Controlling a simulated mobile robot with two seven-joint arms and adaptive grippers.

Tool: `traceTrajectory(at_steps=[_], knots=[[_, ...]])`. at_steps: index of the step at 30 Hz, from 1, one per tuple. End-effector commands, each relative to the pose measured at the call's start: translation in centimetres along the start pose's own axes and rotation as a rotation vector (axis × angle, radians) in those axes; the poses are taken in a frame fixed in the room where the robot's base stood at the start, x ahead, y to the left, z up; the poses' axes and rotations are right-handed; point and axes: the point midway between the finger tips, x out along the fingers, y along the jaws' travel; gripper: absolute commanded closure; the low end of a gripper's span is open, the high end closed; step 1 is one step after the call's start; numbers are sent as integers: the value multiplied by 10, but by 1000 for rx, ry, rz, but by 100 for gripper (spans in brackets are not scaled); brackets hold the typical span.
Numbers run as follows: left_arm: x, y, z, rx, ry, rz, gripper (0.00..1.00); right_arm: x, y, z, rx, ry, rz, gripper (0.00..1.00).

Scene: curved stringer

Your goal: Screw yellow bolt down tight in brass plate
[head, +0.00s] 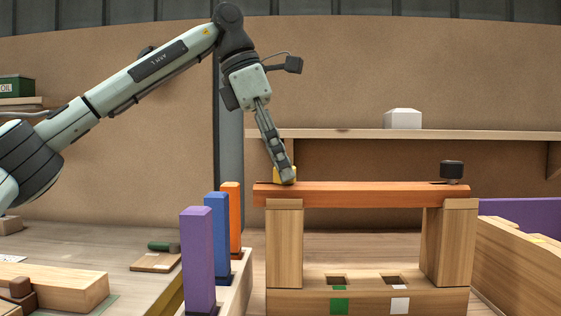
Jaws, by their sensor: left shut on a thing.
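My left gripper (283,172) reaches down from above, its fingers tilted, and is shut on the yellow bolt (277,175). Only a little yellow shows around the fingertips. The bolt is at the left end of an orange-red beam (365,194), right at its top face. I cannot tell how deep the bolt sits or whether it is turned. No brass plate can be made out; the bolt's foot is hidden behind the fingers. My right gripper is not in view.
A black knob (452,169) stands at the beam's right end. Wooden posts (285,245) hold the beam up. Purple (198,258), blue (217,235) and orange (231,215) upright blocks stand close on the left. A shelf (350,134) with a white box (403,118) runs behind.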

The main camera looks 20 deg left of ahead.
Motion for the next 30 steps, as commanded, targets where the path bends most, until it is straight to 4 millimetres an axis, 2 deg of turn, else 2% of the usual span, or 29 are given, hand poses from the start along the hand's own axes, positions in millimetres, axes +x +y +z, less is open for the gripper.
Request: traceTrajectory(at_steps=[5, 10, 12, 16, 25, 26, 30], knots=[[-8, 2, 3, 121, 1, -55, 96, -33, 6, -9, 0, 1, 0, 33], [-8, 4, 4, 325, 2, -142, 94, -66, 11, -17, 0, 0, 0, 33], [3, 4, 1, 438, -2, -187, 94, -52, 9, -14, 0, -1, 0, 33], [2, 5, 1, 592, 0, -247, 95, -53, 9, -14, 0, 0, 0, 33], [2, 6, 0, 647, 1, -268, 96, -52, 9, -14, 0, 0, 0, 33], [2, 6, 0, 646, 1, -268, 65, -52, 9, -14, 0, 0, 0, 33], [2, 6, 0, 646, 1, -268, 47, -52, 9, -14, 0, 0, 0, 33]])
